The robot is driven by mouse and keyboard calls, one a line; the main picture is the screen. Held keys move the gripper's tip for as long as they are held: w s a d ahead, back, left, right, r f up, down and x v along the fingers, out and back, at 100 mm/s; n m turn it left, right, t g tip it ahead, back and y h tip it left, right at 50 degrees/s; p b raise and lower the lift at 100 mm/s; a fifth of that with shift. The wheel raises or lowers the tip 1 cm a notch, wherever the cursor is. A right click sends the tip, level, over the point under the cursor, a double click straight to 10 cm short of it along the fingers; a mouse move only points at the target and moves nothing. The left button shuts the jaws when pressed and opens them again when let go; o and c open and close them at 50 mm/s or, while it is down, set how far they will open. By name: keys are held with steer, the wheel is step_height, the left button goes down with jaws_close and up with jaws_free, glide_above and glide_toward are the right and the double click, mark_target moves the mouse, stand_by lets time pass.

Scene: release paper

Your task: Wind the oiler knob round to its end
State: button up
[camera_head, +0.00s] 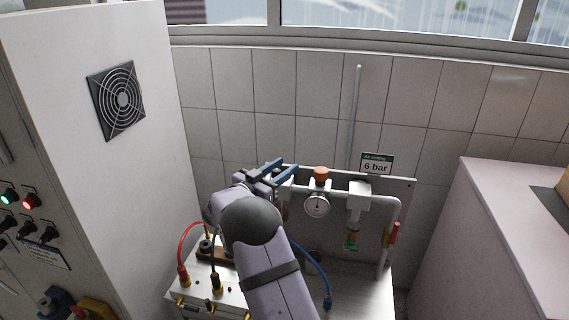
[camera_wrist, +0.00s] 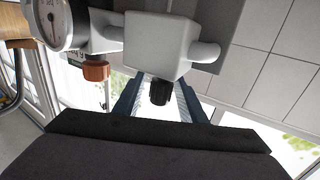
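In the wrist view, which looks upside down, a small black ribbed knob (camera_wrist: 160,92) sticks out from a white block (camera_wrist: 158,45) on the pipe. I take it for the oiler knob. My gripper (camera_wrist: 158,100) has its two blue fingers apart, one on each side of the knob, with a gap showing on both sides. In the head view my gripper (camera_head: 286,167) is at the left part of the pipe panel, left of the pressure gauge (camera_head: 317,204). There my gripper and arm hide the black knob and most of its block.
An orange knob (camera_head: 321,174) sits above the gauge, close beside my gripper. Another white unit (camera_head: 359,203) with a green lower end hangs farther right. A bench with red and blue hoses lies below; a tall cabinet (camera_head: 150,160) stands at left.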

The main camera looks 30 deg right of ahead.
steer(key=shift+w+d, duration=0.1)
steer(key=shift+d, duration=0.35)
jaws_close()
steer(key=shift+f+t+b, duration=0.1)
steer(key=shift+t+b, duration=0.2)
steer(key=shift+t, duration=0.1)
